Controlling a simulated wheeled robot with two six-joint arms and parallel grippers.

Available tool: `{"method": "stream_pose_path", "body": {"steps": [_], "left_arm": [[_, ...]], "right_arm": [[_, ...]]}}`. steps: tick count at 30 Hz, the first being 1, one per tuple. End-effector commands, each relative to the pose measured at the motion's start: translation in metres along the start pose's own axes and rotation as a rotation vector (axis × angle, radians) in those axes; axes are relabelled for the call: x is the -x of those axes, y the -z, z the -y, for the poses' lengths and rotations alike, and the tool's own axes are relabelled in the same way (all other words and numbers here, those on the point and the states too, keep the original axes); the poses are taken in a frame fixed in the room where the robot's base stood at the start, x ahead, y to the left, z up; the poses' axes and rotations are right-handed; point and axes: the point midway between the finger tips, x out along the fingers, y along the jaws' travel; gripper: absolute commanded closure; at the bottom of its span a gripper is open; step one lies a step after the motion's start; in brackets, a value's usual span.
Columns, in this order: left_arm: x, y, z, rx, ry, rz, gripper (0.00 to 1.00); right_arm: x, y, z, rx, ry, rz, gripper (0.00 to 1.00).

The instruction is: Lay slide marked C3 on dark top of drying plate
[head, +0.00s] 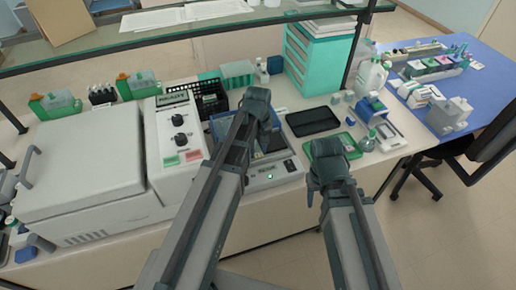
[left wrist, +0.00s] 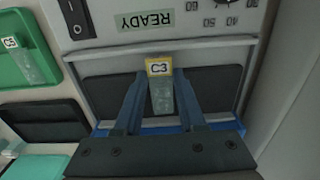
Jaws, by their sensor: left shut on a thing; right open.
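The slide marked C3 (left wrist: 161,90) is clear with a yellow-edged white label. My left gripper (left wrist: 162,98) is shut on it, with one finger along each side. The slide is over the dark top of the drying plate (left wrist: 205,92), its label end towards the plate's front panel. I cannot tell whether it touches the plate. In the head view the drying plate (head: 285,170) is partly hidden by my left arm, whose gripper (head: 260,145) is over it. My right gripper (head: 326,168) is open, just in front of the green tray (head: 350,146); its fingertips are hard to see.
A slide marked C5 (left wrist: 22,60) lies in the green tray. A black tray (head: 313,121) is behind it. A white machine with knobs (head: 178,135) stands close on the left of the plate. Bottles and a teal drawer unit (head: 315,60) stand at the back.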

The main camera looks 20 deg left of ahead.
Motion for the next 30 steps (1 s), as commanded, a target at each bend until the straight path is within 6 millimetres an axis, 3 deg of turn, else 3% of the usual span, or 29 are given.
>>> {"method": "stream_pose_path", "body": {"steps": [24, 25, 30], "left_arm": [[-0.0054, 0.0, 0.0, 0.0, 0.0, 0.0, 1.0], [-0.0048, 0.0, 0.0, 0.0, 0.0, 0.0, 0.55], [-0.0047, 0.0, 0.0, 0.0, 0.0, 0.0, 0.26]], "right_arm": [[-0.0054, 0.0003, 0.0005, 0.0, 0.0, 0.0, 0.5], [-0.0048, 0.0003, 0.0005, 0.0, 0.0, 0.0, 0.5], [-0.0046, 0.0003, 0.0005, 0.0, 0.0, 0.0, 0.5]]}}
